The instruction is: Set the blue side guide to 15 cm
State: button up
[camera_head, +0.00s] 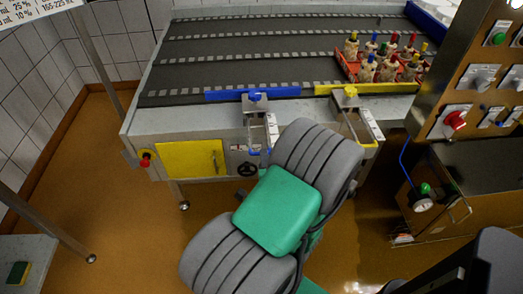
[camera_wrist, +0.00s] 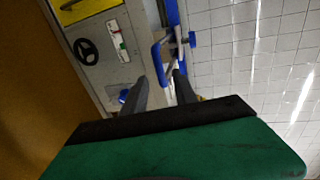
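The blue side guide (camera_head: 225,96) is a long bar along the front edge of the conveyor. Its blue clamp knob (camera_head: 256,97) sits mid-bar, above a metal bracket with a white scale (camera_head: 272,130); the scale reading is too small to tell. In the wrist view the guide (camera_wrist: 171,12) runs up past the top edge, with its knob (camera_wrist: 190,40) and bracket close beyond the fingertips. My gripper (camera_wrist: 160,78) is open, its two dark fingers apart, with part of the bracket showing between them. In the head view my arm hides the gripper; contact cannot be told.
A yellow side guide (camera_head: 397,88) with its own knob and scale is to the right. A red crate (camera_head: 349,72) of several bottles stands on the belt. A yellow panel (camera_head: 190,159), a red emergency button (camera_head: 145,161) and a black handwheel (camera_head: 247,169) are on the front. A control cabinet stands right.

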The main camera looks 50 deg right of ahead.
jog(key=p+x, duration=0.1)
jog(key=x, duration=0.6)
jog(key=shift+w+p, duration=0.25)
jog(key=shift+p, duration=0.05)
jog(key=shift+c, duration=0.3)
grip_shut()
dwell(0.7)
